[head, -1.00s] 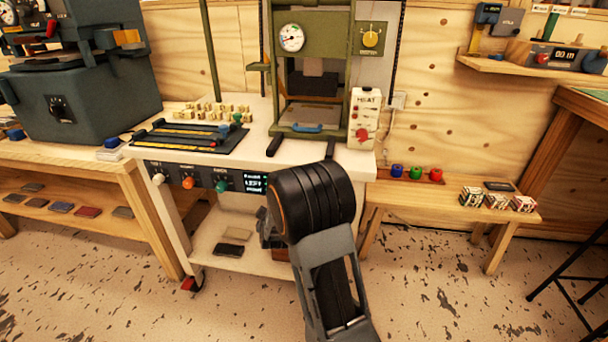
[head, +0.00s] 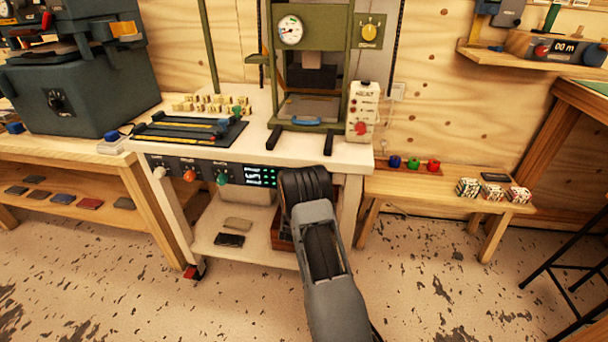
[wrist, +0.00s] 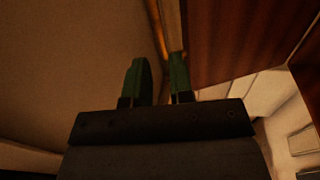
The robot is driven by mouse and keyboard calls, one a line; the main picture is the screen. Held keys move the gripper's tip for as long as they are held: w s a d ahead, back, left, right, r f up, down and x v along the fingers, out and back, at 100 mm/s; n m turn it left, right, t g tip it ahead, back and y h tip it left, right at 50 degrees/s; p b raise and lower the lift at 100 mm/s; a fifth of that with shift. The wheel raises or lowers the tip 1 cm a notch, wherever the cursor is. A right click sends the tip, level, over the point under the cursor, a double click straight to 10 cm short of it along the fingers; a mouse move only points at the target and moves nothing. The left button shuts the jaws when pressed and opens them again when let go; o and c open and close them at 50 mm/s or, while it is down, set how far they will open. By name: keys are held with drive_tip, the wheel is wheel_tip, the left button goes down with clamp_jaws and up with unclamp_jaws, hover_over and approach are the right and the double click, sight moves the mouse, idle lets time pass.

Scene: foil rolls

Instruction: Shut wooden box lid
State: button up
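In the head view, a dark reddish-brown wooden box (head: 283,236) shows only in part on the lower shelf of the white press cart, mostly behind my arm. Its lid cannot be made out there. In the wrist view, a dark red-brown wooden panel (wrist: 235,38) fills the upper right, close to my gripper (wrist: 160,64). My gripper's two green fingers stand apart with a gap between them, and nothing is seen held. A thin orange-lit edge runs just beyond the gap. I cannot tell whether a finger touches the wood. In the head view, my gripper is hidden behind my arm.
The white cart's top (head: 290,150) overhangs the shelf (head: 255,252). Two flat pieces (head: 230,240) lie left of the box. A cart leg (head: 350,205) stands to the right. A low wooden bench (head: 430,195) stands farther right. The floor in front is clear.

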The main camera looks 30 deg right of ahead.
drive_tip(key=b+x, duration=0.1)
drive_tip(key=x, duration=0.6)
drive_tip(key=shift+w+d+r, duration=0.1)
drive_tip(key=shift+w+d, duration=0.1)
drive_tip(key=shift+w, duration=0.1)
clamp_jaws()
